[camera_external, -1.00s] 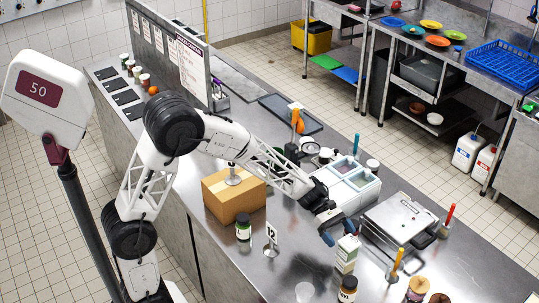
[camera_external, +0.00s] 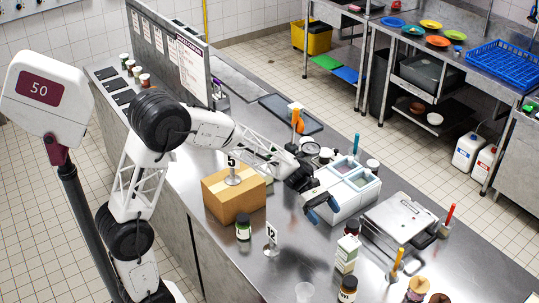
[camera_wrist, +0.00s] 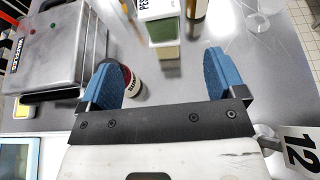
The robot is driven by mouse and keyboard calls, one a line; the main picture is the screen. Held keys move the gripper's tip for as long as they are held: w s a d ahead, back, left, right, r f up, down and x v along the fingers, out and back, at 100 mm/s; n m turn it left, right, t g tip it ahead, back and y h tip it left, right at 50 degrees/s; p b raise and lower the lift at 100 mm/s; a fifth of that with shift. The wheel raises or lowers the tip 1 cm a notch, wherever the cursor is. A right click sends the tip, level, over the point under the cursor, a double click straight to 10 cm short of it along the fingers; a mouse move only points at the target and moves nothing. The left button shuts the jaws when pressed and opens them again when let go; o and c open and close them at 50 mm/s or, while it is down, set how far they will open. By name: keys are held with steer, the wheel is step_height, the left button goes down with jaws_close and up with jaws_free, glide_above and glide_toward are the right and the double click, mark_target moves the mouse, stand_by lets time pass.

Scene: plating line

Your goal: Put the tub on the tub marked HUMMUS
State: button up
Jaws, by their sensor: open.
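My gripper (camera_external: 318,207) is open and empty above the counter, in front of a white two-part container (camera_external: 335,197) with pale see-through tops. Its fingers (camera_wrist: 165,80) are wide apart in the wrist view. No label reading HUMMUS is legible in either view, so I cannot tell which tub is meant. A white-rimmed container corner (camera_wrist: 33,150) shows at the lower left of the wrist view. A white and green carton (camera_external: 346,254) stands apart from the gripper; it also shows at the top of the wrist view (camera_wrist: 161,24).
A dark-lidded jar (camera_external: 351,228) stands beside the carton, partly behind the left finger in the wrist view (camera_wrist: 134,83). A grey press (camera_external: 398,222) is right of the container. A cardboard box (camera_external: 232,196) and a number 12 stand (camera_external: 271,238) are to the left.

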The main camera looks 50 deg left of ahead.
stand_by(0.5)
steer(key=s+a+r+m+t+y, duration=0.1)
steer(key=s+a+m+y, duration=0.3)
steer(key=s, duration=0.7)
steer(key=s+a+r+m+y, duration=0.3)
steer(key=s+a+m+y, duration=0.2)
steer(key=s+m, duration=0.3)
steer(key=s+a+r+m+t+y, duration=0.1)
steer(key=s+a+m+y, duration=0.3)
steer(key=s, duration=1.1)
steer(key=shift+a+r+m+t, duration=0.35)
steer(key=shift+r+m, duration=0.4)
steer(key=shift+m, duration=0.35)
